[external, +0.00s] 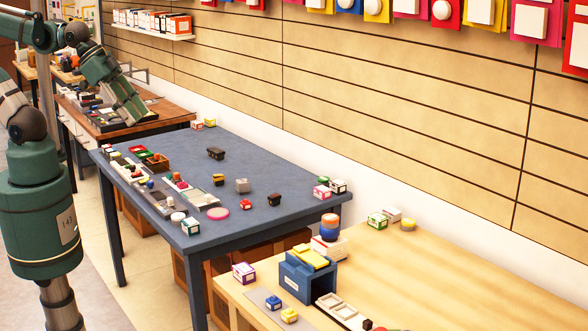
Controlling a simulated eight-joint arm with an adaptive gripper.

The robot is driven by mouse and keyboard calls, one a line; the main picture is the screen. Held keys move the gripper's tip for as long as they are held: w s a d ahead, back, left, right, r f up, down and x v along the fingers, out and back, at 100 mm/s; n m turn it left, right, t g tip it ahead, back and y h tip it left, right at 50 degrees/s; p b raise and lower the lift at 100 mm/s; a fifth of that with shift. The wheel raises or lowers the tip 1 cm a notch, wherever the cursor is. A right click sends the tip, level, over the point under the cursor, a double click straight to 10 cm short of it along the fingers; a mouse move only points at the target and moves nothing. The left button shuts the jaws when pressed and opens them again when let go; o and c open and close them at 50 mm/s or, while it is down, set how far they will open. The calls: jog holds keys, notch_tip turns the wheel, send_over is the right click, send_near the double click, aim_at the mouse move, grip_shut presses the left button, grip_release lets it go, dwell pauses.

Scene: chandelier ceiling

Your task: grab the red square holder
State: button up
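My arm reaches from the left edge over the wooden desk. Its far green end, where my gripper (134,112) is, points down near the desk's dark tray. The fingers are too small and dark to make out. I cannot tell for sure which thing is the red square holder. A dark red square tray (155,166) with small items in it sits at the blue table's left end, beside a green one (138,152). A small dark red and black block (274,200) stands near the table's right part. My gripper is apart from both, to the left and behind.
The blue table (240,163) also bears a grey compartment tray (160,204), a pink disc (218,214), small boxes and dark blocks. Its middle has free room. A light wood table (480,285) at front right holds a blue bin (306,282) and small boxes. A panelled wall stands behind.

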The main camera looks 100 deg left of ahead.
jog(key=w+a+f+m+g+b, duration=0.2)
jog(key=w+a+f+b, duration=0.15)
jog(key=w+a, duration=0.4)
jog(key=m+g+h+b, duration=0.2)
jog(key=m+h+b, duration=0.1)
jog(key=m+b, duration=0.45)
send_near(245, 198)
notch_tip(245, 198, down, 2)
jog(key=shift+w+f+m, duration=0.15)
jog(key=shift+w+m, duration=0.1)
jog(key=shift+w, duration=0.05)
jog(key=shift+x, duration=1.3)
jog(key=shift+h, duration=0.3)
jog(key=shift+b+x, duration=0.4)
jog(key=shift+x, duration=2.2)
